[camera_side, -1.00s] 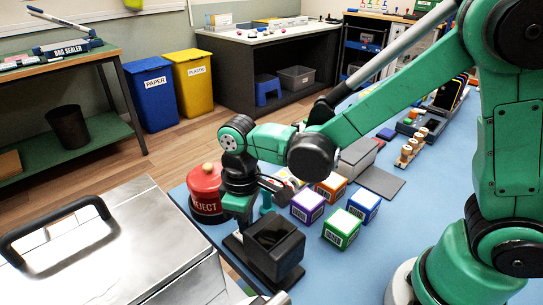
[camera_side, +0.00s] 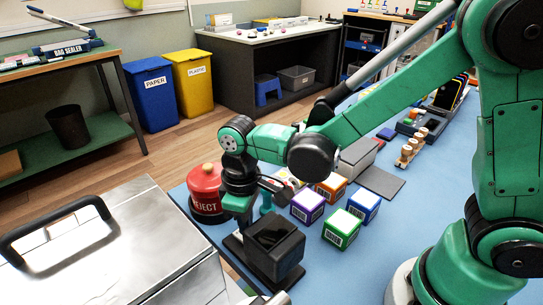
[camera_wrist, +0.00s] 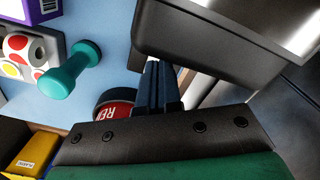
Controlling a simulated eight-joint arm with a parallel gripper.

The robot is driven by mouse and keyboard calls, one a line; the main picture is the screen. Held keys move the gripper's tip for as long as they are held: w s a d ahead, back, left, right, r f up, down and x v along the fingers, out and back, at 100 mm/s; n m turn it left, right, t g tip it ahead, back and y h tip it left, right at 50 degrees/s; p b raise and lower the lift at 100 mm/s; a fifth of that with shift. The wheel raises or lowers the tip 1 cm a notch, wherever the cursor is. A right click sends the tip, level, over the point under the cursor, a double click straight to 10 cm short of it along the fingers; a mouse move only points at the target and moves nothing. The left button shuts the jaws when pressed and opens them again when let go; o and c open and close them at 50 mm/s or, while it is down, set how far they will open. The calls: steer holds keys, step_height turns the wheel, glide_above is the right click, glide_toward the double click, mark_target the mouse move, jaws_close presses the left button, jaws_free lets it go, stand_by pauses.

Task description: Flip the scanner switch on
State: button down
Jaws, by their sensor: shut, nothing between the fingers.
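My gripper (camera_side: 238,222) points down beside a black open-topped box (camera_side: 290,258) near the front left of the blue table; its fingers are partly hidden in the side view. In the wrist view my gripper (camera_wrist: 155,85) shows as dark fingers close together, with nothing seen between them. The black box (camera_wrist: 190,62) is just to their right there, and the red REJECT tub (camera_wrist: 113,110) is to their left. A grey box-shaped device (camera_side: 358,158), possibly the scanner, stands behind the cubes, beyond my forearm. I cannot make out a switch in either view.
The red REJECT tub (camera_side: 207,190) stands left of my gripper. A teal dumbbell-shaped handle (camera_wrist: 75,68) lies near sticker rolls (camera_wrist: 17,47). Purple (camera_side: 307,205), green (camera_side: 341,228), blue (camera_side: 364,205) and orange (camera_side: 331,187) cubes stand to the right. A metal case (camera_side: 110,265) fills the front left.

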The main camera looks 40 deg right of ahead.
steer(key=shift+f, duration=1.1)
stand_by(0.4)
steer(key=shift+r, duration=3.5)
steer(key=s+d+r+m+t, duration=0.1)
steer(key=d+r+m+t, duration=0.1)
steer(key=d, duration=0.3)
steer(key=s+d+r+m+t, duration=0.2)
steer(key=d+m+t, duration=0.2)
steer(key=d+t, duration=0.1)
steer(key=shift+s+d+r, duration=0.2)
steer(key=shift+d+r, duration=0.15)
steer(key=shift+d, duration=0.15)
